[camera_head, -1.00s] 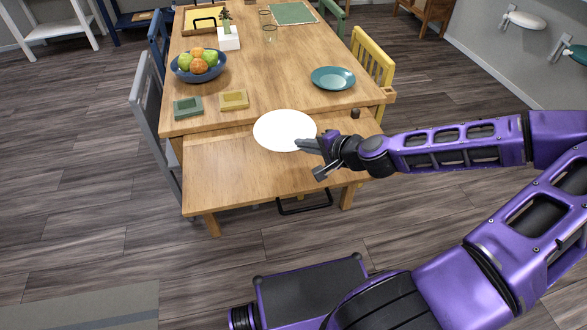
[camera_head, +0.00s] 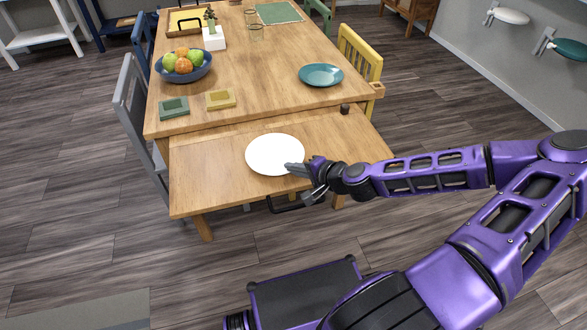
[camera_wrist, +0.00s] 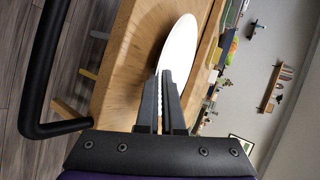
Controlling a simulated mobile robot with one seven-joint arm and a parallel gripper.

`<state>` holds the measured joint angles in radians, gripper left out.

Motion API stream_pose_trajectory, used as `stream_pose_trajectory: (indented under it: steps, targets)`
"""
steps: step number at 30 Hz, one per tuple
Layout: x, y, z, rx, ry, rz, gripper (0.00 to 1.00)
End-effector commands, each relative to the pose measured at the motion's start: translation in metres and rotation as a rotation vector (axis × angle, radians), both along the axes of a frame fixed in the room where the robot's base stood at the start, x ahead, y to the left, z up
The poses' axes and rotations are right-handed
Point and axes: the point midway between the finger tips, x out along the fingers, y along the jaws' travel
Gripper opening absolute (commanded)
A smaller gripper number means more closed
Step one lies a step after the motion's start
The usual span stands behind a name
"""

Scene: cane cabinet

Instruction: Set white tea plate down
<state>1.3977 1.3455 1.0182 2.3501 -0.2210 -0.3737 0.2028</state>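The white tea plate (camera_head: 268,153) appears flat and level over the lower pull-out leaf (camera_head: 205,185) of the wooden table. My gripper (camera_head: 291,168) is at the plate's near right rim. In the wrist view the fingers (camera_wrist: 166,74) are closed together on the edge of the white plate (camera_wrist: 180,46), which is seen nearly edge-on. I cannot tell whether the underside of the plate touches the leaf or hangs slightly above it.
The leaf is clear left of the plate.

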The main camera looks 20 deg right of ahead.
Motion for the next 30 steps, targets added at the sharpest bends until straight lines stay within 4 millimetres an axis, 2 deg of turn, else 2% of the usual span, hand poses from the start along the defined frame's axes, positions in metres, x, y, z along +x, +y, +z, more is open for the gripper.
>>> stream_pose_trajectory:
  steps: [4,6,7,17,20,30]
  targets:
    - [0.0,0.0,-0.003,0.001,-0.001,0.0,0.0]
    - [0.0,0.0,-0.003,0.001,0.0,0.0,0.15]
    - [0.0,0.0,-0.003,0.001,0.0,0.0,0.17]
    - [-0.002,-0.002,0.003,0.0,0.0,-0.001,0.17]
    - [-0.011,-0.008,0.009,0.0,0.001,-0.004,0.17]
    - [-0.06,-0.036,0.041,0.0,0.001,-0.005,0.17]
